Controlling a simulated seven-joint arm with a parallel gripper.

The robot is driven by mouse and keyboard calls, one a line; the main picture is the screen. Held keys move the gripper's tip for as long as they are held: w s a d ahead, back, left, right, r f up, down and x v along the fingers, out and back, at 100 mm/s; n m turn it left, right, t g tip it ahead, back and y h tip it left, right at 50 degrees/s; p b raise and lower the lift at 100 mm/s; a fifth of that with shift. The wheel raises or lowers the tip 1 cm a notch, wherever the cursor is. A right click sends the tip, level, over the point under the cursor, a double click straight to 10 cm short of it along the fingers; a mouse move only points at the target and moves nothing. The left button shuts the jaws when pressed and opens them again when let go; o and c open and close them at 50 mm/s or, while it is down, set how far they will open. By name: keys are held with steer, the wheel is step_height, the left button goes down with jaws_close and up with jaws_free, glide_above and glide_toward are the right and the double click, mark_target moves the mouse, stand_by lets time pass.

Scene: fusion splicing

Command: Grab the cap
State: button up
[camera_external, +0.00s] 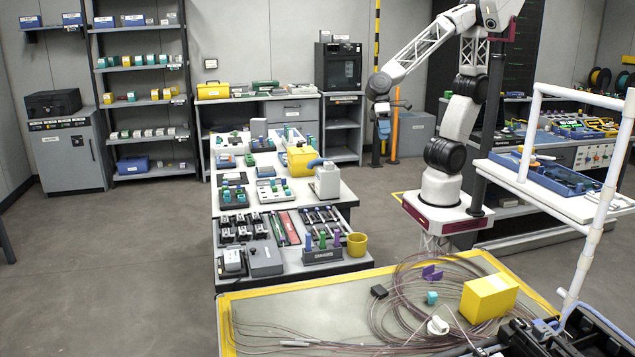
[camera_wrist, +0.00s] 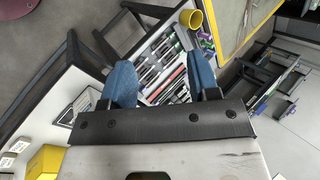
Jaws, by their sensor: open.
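No thing can be told for certain as the cap. A blue cap-like top (camera_external: 317,162) sits on a white bottle (camera_external: 327,182) at the right edge of the white bench. A small white round piece (camera_external: 437,326) lies on the yellow-edged table in front. My gripper (camera_external: 383,126) hangs in the air to the upper right of the bottle in the external view, apart from everything. In the wrist view my gripper (camera_wrist: 161,75) has its two blue fingers wide apart with nothing held between them. The bottle cannot be made out in the wrist view; my gripper body covers much of it.
A yellow box (camera_external: 301,160) stands behind the bottle, and a yellow cup (camera_external: 357,244) stands at the lower bench's corner. Coiled cables (camera_external: 390,290) and a yellow block (camera_external: 489,297) cover part of the front table. A white pipe frame (camera_external: 600,210) rises at right.

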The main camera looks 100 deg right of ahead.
steer(key=w+a+f+m+y, duration=0.2)
steer(key=w+a+f, duration=0.1)
steer(key=a, duration=0.6)
steer(key=w+a+f+m+y, duration=0.1)
steer(key=w+a+f+m, duration=0.15)
steer(key=a, duration=0.65)
steer(key=w+a+f+m+y, duration=0.2)
steer(key=a+f+m, duration=0.15)
steer(key=a, duration=0.45)
steer(key=m+t+y, duration=0.2)
steer(key=m, duration=0.6)
glide_toward(431, 292)
steer(key=shift+a+f, duration=0.25)
steer(key=shift+a, duration=0.2)
steer(key=shift+h, duration=0.3)
steer(key=shift+a, duration=0.15)
steer(key=shift+x, duration=1.15)
steer(key=shift+x, duration=2.6)
